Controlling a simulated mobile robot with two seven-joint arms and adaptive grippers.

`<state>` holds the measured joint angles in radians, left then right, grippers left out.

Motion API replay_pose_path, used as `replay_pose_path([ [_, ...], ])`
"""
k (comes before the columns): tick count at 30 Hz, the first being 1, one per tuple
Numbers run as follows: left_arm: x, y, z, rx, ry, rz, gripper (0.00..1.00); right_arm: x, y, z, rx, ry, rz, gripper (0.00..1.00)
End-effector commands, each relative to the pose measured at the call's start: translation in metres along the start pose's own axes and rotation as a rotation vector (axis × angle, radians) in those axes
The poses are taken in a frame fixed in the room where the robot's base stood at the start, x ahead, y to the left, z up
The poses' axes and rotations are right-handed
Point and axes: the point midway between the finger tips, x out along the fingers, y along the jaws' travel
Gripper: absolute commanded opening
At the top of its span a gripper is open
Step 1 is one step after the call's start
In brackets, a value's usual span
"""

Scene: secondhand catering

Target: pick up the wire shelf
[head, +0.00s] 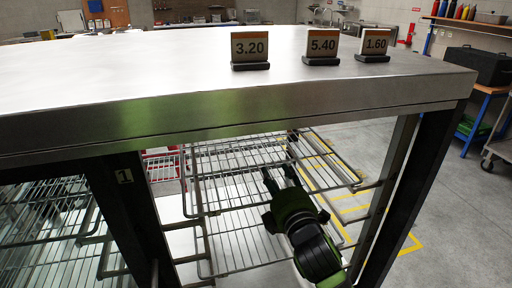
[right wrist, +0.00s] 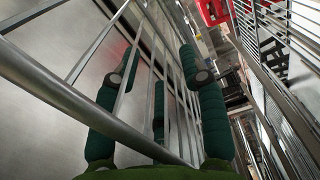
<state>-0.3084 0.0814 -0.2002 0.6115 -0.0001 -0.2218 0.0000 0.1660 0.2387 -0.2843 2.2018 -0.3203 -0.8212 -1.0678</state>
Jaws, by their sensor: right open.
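A wire shelf (head: 235,163) of thin metal bars sits inside the frame under the steel top; a second wire shelf (head: 235,240) lies below it. My right gripper (head: 279,172) is in the open bay, at the right part of the upper shelf in the head view. In the right wrist view my right gripper (right wrist: 155,75) is open, with green padded fingers either side of wire bars (right wrist: 150,95). A thick shelf rod (right wrist: 85,108) crosses close in front of the left-hand finger. I cannot tell whether the fingers touch the shelf. My left gripper is not in view.
The steel top (head: 180,75) overhangs the bay and carries three price signs (head: 250,48). Dark posts stand left (head: 122,205) and right (head: 415,190) of the bay. More wire shelves (head: 45,215) are at the left. The grey floor (head: 460,220) at right is clear.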

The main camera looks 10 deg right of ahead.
Motion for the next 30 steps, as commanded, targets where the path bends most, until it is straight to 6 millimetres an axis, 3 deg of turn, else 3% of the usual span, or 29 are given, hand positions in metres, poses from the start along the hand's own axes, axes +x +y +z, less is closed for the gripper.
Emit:
replay_pose_path([
  [4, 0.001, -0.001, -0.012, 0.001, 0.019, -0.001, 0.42, 0.0, 0.0, 0.0, 0.0, 0.0, 0.0, 0.42],
  [5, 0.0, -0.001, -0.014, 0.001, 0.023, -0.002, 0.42, 0.0, 0.0, 0.0, 0.0, 0.0, 0.0, 0.34],
  [7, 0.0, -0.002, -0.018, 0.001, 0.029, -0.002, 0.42, 0.0, 0.0, 0.0, 0.0, 0.0, 0.0, 0.07],
  [8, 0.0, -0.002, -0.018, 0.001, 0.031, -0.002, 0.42, 0.0, 0.0, 0.0, 0.0, 0.0, 0.0, 0.0],
  [23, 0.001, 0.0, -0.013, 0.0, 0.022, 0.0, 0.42, -0.001, 0.008, 0.0, 0.0, 0.001, 0.014, 0.0],
  [30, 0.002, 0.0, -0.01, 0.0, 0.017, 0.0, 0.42, -0.001, 0.026, 0.0, -0.001, 0.002, 0.019, 0.0],
])
